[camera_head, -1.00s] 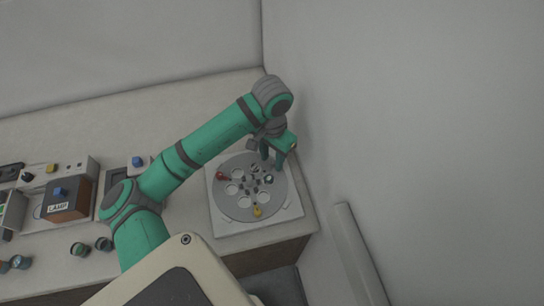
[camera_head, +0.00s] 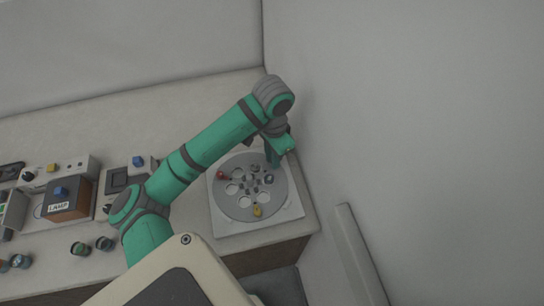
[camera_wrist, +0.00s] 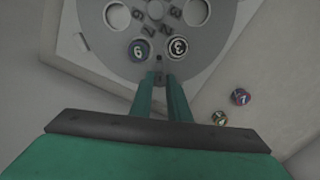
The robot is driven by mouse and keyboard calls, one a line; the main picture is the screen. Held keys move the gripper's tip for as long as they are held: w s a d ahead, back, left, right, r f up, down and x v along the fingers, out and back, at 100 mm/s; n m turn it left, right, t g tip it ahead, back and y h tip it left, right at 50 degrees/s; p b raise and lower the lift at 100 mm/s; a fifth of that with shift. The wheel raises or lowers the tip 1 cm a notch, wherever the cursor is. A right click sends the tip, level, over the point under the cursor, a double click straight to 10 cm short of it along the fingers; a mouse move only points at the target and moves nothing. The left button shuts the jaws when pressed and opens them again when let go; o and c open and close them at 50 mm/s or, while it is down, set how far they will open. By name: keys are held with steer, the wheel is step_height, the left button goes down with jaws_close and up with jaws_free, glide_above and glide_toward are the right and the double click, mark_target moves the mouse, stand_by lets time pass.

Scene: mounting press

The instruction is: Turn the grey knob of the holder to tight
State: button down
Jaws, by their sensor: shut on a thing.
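The holder is a round grey disc (camera_head: 233,206) with several holes, set on a pale square plate (camera_head: 228,228). A red knob (camera_head: 221,175) and a yellow knob (camera_head: 257,211) stand near its rim. My gripper (camera_head: 272,162) is at the far right part of the disc, pointing down. In the wrist view its fingers (camera_wrist: 159,80) are shut on a small dark grey piece (camera_wrist: 158,77) at the disc's rim, which I take as the grey knob. The fingers hide most of it, and its turn position cannot be read.
Numbered round samples (camera_wrist: 139,50) sit in the disc close to the fingers. Two small round pieces (camera_wrist: 240,96) lie off the plate. The wall (camera_head: 330,110) is close on the right.

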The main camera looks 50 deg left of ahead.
steer(key=c, duration=1.7)
jaws_free()
steer(key=shift+o, duration=0.2)
steer(key=shift+r, duration=0.1)
step_height(320, 180, up, 11)
steer(key=shift+w+f, duration=0.1)
steer(key=shift+f, duration=0.1)
